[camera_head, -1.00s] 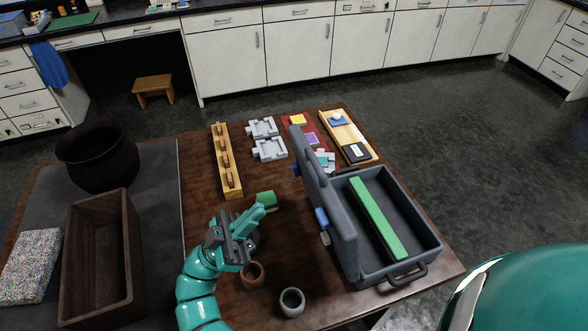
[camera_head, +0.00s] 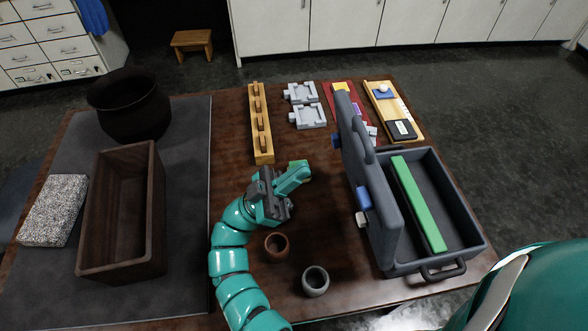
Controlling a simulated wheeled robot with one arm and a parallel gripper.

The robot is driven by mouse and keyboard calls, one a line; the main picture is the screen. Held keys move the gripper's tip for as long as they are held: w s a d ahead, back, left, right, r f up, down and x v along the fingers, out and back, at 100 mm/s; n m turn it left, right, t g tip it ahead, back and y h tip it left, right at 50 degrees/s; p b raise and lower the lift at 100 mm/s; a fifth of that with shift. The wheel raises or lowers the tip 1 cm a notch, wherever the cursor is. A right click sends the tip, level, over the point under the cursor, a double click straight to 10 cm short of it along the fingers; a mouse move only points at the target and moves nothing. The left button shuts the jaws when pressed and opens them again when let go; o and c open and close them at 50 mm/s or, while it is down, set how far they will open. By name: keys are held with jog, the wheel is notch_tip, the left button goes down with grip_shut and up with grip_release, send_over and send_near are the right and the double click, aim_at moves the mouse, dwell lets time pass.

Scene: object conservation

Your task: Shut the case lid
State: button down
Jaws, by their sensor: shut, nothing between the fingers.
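The dark grey case (camera_head: 478,233) stands open on the right side of the brown table. Its lid (camera_head: 378,205) stands roughly upright along the left side of the case, with blue and white fittings on its outer face. A long green bar (camera_head: 418,203) lies inside the case base. My gripper (camera_head: 300,178) is shut and empty, over the table to the left of the lid and apart from it.
A brown cup (camera_head: 276,247) and a grey cup (camera_head: 315,282) stand near my arm. A wooden rack (camera_head: 262,125), grey holders (camera_head: 309,116) and a wooden tray (camera_head: 393,110) are behind. A wooden box (camera_head: 125,210) and dark pot (camera_head: 130,105) stand left. Bare table separates my gripper and lid.

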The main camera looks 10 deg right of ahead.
aim_at(364, 175)
jog(key=d+r+p, duration=0.3)
jog(key=d+r, duration=0.2)
jog(key=d, duration=0.3)
jog(key=shift+w+d, duration=0.15)
jog(key=shift+d, duration=0.15)
